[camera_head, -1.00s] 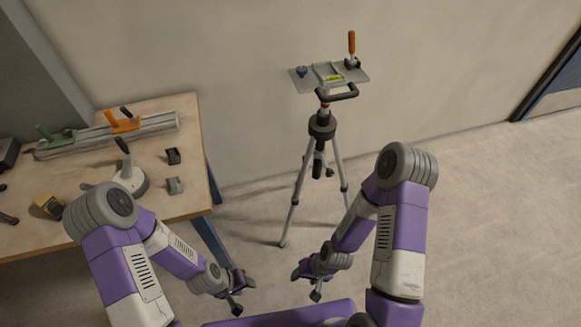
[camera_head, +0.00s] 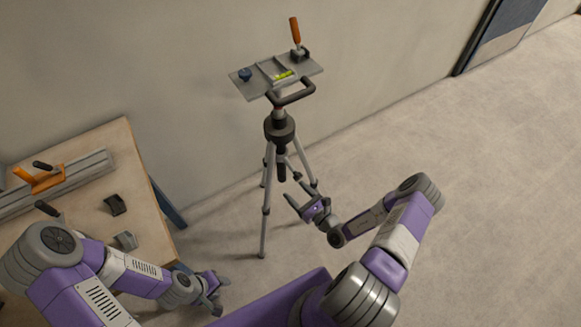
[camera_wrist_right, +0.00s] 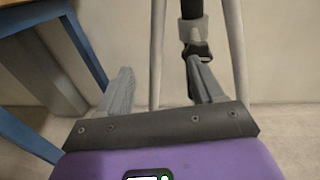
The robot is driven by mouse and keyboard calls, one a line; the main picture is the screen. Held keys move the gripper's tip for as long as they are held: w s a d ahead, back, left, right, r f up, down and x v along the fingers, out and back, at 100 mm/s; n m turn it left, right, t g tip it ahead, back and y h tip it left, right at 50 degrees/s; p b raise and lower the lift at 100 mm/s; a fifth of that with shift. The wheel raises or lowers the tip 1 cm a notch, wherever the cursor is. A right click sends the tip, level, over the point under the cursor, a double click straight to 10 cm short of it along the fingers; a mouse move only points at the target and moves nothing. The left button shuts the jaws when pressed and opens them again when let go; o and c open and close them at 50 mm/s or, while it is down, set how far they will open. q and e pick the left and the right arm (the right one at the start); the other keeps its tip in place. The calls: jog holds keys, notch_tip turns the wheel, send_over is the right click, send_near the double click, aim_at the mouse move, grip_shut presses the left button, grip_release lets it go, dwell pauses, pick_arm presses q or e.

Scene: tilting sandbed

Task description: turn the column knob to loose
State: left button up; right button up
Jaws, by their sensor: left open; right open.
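A tripod (camera_head: 266,180) stands on the floor by the wall. Its dark column collar (camera_head: 280,126) sits below a tilted grey plate (camera_head: 262,88). I cannot make out which part is the column knob. My right gripper (camera_head: 299,206) is open and empty, low beside the tripod's right leg. In the right wrist view its fingers (camera_wrist_right: 160,65) are spread, with a pale leg between them. A dark tube with a grey clamp (camera_wrist_right: 194,30) shows behind the right finger. My left gripper (camera_head: 220,292) is open and empty, near the workbench's right side, away from the tripod.
The plate carries a blue knob (camera_head: 245,74), a yellow-green level vial (camera_head: 283,75) and an orange-handled lever (camera_head: 295,32). A black handle (camera_head: 296,94) sticks out in front. A wooden workbench (camera_head: 140,185) with tools stands at left. Floor right of the tripod is clear.

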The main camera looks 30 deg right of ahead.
aim_at(299, 178)
jog(key=d+h, duration=0.1)
jog(key=d+m+h, duration=0.1)
jog(key=w+d, duration=0.1)
jog(key=shift+d+f+m+t+h, duration=0.35)
jog(key=shift+d+m+t+h, duration=0.05)
jog(key=w+b, duration=0.1)
jog(key=w, duration=0.2)
jog(key=w+b, duration=0.1)
jog(key=w, duration=0.1)
jog(key=shift+w+a, duration=0.2)
jog(key=shift+w, duration=0.8)
